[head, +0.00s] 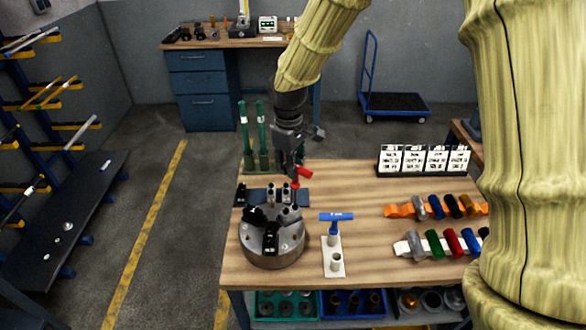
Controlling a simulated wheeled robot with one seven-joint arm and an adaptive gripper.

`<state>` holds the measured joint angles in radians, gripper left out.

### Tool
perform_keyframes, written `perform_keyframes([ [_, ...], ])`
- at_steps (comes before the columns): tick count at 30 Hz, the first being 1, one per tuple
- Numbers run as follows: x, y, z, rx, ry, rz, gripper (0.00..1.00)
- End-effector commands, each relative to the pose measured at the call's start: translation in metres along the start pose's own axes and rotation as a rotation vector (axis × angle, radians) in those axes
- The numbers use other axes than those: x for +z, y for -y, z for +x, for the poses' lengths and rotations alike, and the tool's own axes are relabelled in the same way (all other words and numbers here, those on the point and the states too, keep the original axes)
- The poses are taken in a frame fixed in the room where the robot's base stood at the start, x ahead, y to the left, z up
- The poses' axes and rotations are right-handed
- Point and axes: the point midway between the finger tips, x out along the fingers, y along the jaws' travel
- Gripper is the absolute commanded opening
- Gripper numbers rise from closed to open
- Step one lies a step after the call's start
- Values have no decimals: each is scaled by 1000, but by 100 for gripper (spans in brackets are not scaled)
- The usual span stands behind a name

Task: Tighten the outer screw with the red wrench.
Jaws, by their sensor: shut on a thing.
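My gripper (297,160) is above the back of the workbench, behind and a little right of the round metal chuck (263,247). It is shut on the red wrench (304,172), whose red handle shows at the fingers. The wrench's lower end points down towards the small metal cylinders behind the chuck; I cannot tell whether it touches anything. The chuck has dark jaws on its top face and lies at the front left of the bench. The outer screw is too small or hidden to pick out.
A blue T-handled wrench (336,217) stands in a white holder (334,268) right of the chuck. Green upright tools (262,140) stand at the back left. Coloured cylinders on racks (392,211) and a card stand (424,160) fill the right side. Bare wood (350,180) lies between.

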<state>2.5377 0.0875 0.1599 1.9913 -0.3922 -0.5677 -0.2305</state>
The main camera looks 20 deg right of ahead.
Motion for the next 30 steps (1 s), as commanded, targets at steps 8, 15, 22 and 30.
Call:
perform_keyframes([
  [8, 1, 4, -4, -1, -15, -287, 0],
  [15, 2, 6, -4, 0, -24, -452, 0],
  [22, 3, 7, -4, -1, -32, -612, 0],
  [30, 4, 9, -4, -1, -41, -795, 0],
])
